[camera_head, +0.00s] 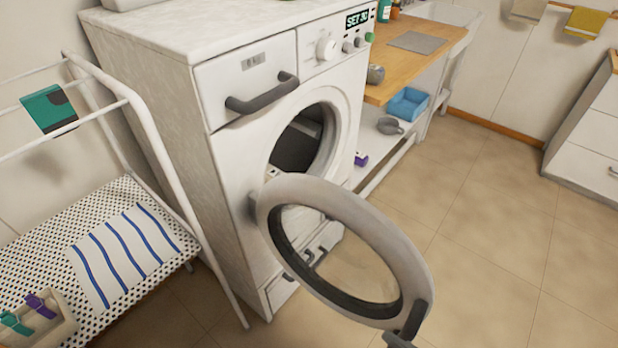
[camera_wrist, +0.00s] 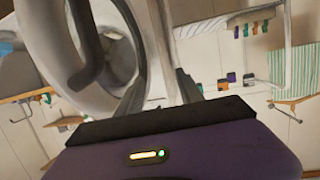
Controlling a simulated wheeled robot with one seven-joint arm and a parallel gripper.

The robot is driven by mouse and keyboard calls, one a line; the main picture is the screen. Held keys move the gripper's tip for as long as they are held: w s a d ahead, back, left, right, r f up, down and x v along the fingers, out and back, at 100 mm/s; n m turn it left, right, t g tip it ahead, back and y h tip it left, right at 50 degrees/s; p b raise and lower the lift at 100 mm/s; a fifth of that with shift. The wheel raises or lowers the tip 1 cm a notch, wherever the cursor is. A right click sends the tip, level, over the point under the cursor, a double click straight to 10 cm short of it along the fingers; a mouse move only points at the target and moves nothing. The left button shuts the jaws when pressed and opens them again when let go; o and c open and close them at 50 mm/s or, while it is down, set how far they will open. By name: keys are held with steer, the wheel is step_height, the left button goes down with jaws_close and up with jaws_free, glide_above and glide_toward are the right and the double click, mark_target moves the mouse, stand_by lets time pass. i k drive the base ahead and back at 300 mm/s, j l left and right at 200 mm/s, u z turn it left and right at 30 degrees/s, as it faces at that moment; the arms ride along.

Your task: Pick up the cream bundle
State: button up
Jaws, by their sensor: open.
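I cannot make out a cream bundle in either view. The white washing machine (camera_head: 228,125) stands with its round door (camera_head: 340,222) swung wide open towards the front. Its drum opening (camera_head: 300,138) is dark inside and partly covered by the door's rim, so the contents are hard to tell. In the wrist view, my gripper (camera_wrist: 160,80) is open, its two dark fingers apart with nothing visible between them. The machine's open door (camera_wrist: 62,50) and drum opening (camera_wrist: 122,60) are at the left of that view, beyond my fingers.
A white drying rack (camera_head: 150,110) stands left, above a dotted surface with a blue-striped cloth (camera_head: 122,255) and a peg box (camera_head: 62,318). A wooden counter (camera_head: 425,62) is right of the machine, with a blue bin (camera_head: 408,103) below. Floor (camera_head: 500,215) at the right is clear.

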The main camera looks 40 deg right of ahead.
mark_target(272, 172)
steer(key=k+l+z, duration=0.3)
steer(key=k+l, duration=0.15)
steer(key=l, duration=0.15)
steer(key=i+z, duration=0.25)
steer(key=i, duration=0.7)
steer(key=i+l+u, duration=0.1)
steer(key=i+u, duration=0.3)
steer(key=i, duration=0.45)
